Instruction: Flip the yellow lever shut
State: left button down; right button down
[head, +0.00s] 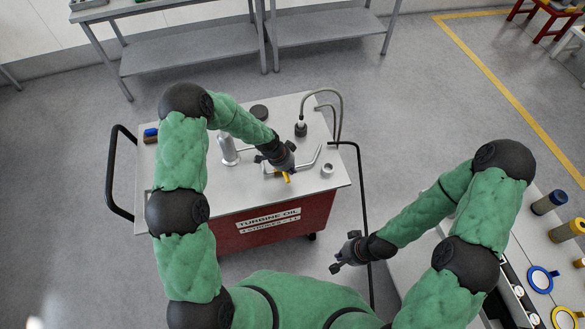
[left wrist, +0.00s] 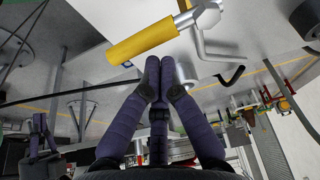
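In the left wrist view the yellow lever (left wrist: 142,42) is a thick cylindrical handle joined to a metal valve fitting (left wrist: 204,18). My left gripper's fingertips (left wrist: 159,62) are together with nothing between them, close to the handle; I cannot tell whether they touch it. My right gripper (head: 336,268) hangs empty right of the cart, and its finger opening is unclear.
The red cart (head: 270,228) labelled turbine oil has a grey top with a metal bottle (head: 229,150), a bent pipe (head: 308,160) and a hose (head: 338,105). A black handle rail is at its left. A bench with blue and yellow rings (head: 541,280) stands at right.

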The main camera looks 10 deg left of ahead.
pick_arm(q)
jog(key=shift+s+a+f+b, duration=0.15)
jog(key=shift+s+a+b, duration=0.35)
jog(key=shift+b, duration=0.35)
jog(key=shift+w+d, duration=0.1)
